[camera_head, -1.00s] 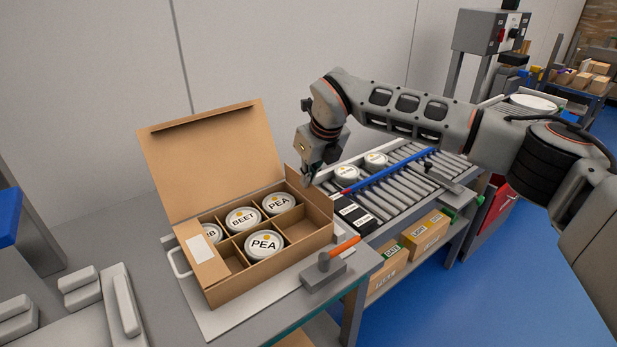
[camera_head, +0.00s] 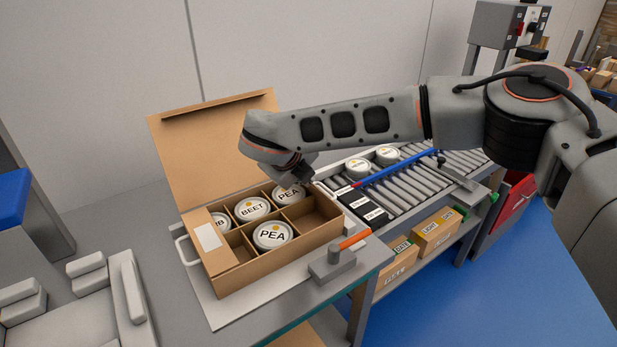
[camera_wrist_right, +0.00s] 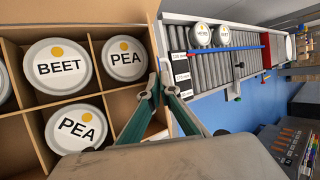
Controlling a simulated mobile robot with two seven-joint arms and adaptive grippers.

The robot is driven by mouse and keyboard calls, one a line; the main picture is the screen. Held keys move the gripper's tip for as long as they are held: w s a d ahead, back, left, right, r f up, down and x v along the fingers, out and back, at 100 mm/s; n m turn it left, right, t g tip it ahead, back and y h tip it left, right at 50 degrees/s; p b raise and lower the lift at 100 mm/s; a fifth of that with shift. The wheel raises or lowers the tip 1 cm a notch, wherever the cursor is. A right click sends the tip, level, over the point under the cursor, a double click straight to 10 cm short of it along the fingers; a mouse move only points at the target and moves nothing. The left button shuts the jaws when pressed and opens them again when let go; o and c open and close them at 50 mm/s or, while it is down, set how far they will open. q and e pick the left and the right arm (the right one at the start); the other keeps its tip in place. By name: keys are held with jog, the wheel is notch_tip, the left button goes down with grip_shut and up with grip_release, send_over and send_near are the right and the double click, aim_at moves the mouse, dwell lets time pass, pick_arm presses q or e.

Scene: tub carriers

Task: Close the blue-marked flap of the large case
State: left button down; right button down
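The large cardboard case (camera_head: 285,264) stands open on the table, with a tall back lid (camera_head: 215,145) upright and a left end piece with a white label (camera_head: 208,237). Several cans marked BEET (camera_head: 252,208) and PEA (camera_head: 272,235) sit in its cells; the front right cell looks empty. I see no blue mark on the case. My right gripper (camera_head: 302,178) is above the case's right end, hiding part of it. In the right wrist view its fingertips (camera_wrist_right: 159,72) are almost together near the case's right wall (camera_wrist_right: 152,25), with nothing clearly held. My left gripper is out of view.
A roller conveyor (camera_head: 420,172) with two cans (camera_head: 372,160) runs right of the case. An orange-handled clamp (camera_head: 338,256) stands near the case's front right corner. A grey fixture (camera_head: 85,295) lies at left. Boxes (camera_head: 425,238) sit on a lower shelf.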

dwell(0.5)
jog(key=c, duration=2.3)
grip_release()
jog(key=shift+c, duration=0.2)
jog(key=v, duration=1.2)
jog(key=shift+a, duration=0.15)
jog(key=shift+f, duration=0.1)
